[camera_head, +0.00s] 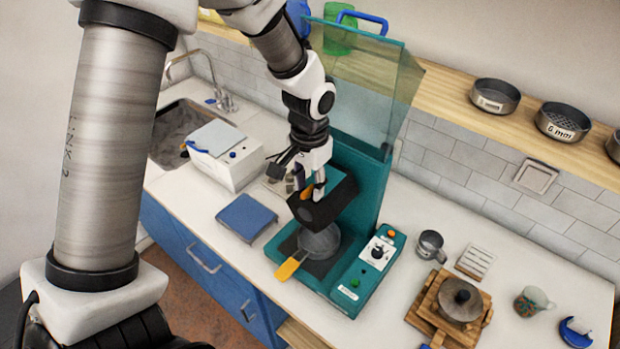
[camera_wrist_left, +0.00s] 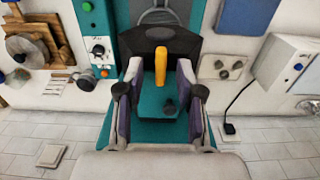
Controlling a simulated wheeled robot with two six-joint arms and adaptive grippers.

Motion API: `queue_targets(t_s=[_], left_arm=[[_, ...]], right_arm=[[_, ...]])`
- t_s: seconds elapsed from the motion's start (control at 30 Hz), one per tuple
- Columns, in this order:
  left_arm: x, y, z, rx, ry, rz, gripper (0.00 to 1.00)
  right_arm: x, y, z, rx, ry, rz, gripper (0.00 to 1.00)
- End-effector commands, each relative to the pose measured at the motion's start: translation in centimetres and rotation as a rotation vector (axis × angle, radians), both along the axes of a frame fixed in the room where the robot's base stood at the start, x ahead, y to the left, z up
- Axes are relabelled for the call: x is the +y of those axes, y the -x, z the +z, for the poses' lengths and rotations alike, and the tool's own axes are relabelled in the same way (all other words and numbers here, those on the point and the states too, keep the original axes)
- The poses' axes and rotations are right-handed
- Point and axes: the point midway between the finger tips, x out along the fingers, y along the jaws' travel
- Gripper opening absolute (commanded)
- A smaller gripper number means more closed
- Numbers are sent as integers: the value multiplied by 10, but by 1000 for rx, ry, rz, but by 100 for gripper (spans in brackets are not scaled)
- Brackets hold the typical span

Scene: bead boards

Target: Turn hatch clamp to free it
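A teal machine (camera_head: 371,190) stands on the counter with a raised clear panel (camera_head: 365,85). A black block (camera_head: 322,208) sits low on its front, and an orange-yellow lever, likely the hatch clamp (camera_wrist_left: 160,66), stands out from it. My left gripper (camera_head: 307,190) is at the block. In the left wrist view its fingers (camera_wrist_left: 159,82) are apart, one on each side of the lever, with a visible gap on both sides. The lever is mostly hidden in the head view. My right gripper is not in view.
A control box (camera_head: 378,253) with knobs is at the machine's right, and an orange tab (camera_head: 287,269) juts from its base. A blue pad (camera_head: 246,217) and a white box (camera_head: 225,158) lie left. A wooden stand (camera_head: 424,308) and mug (camera_head: 430,246) are right. Sieves line the shelf (camera_head: 455,100).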

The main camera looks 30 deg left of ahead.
Motion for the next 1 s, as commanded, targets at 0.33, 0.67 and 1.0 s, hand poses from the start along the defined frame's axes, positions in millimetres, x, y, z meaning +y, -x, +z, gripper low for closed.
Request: queue_targets(t_s=[0.33, 0.67, 1.0], left_arm=[[0, 0, -1, -1, 0, 0, 0], [0, 0, -1, -1, 0, 12, 0], [0, 0, -2, -1, -1, 154, 0]], right_arm=[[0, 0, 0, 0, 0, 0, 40], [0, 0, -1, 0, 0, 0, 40], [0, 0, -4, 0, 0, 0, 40]])
